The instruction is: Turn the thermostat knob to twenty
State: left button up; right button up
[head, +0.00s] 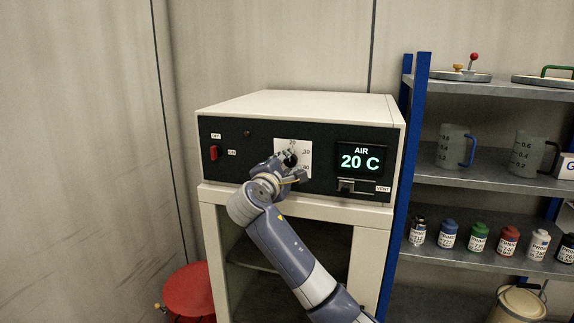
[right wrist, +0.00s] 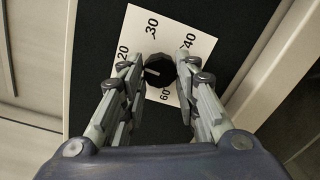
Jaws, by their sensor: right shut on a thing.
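The thermostat knob (right wrist: 160,70) is black and round, with a white mark pointing left in the right wrist view, on the side of the 20. It sits on a white dial plate (right wrist: 147,23) numbered 20, 30, 40 and 60. My right gripper (right wrist: 160,68) is shut on the knob, one finger on each side. In the head view, the right gripper (head: 289,166) covers part of the knob (head: 290,157) and dial. The dial is on the black front panel of a cream cabinet (head: 300,103). My left gripper is not in view.
A green display (head: 360,159) reads AIR 20 C. A vent handle (head: 355,186) is below it and a red switch (head: 213,152) is left of the dial. A blue shelf rack (head: 408,170) with jugs and bottles stands right.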

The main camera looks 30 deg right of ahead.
jog(key=shift+n, duration=0.4)
jog(key=o, duration=1.1)
jog(key=shift+c, duration=0.2)
jog(key=v, duration=1.2)
jog(key=shift+w+f, duration=0.1)
jog(key=shift+w, duration=0.05)
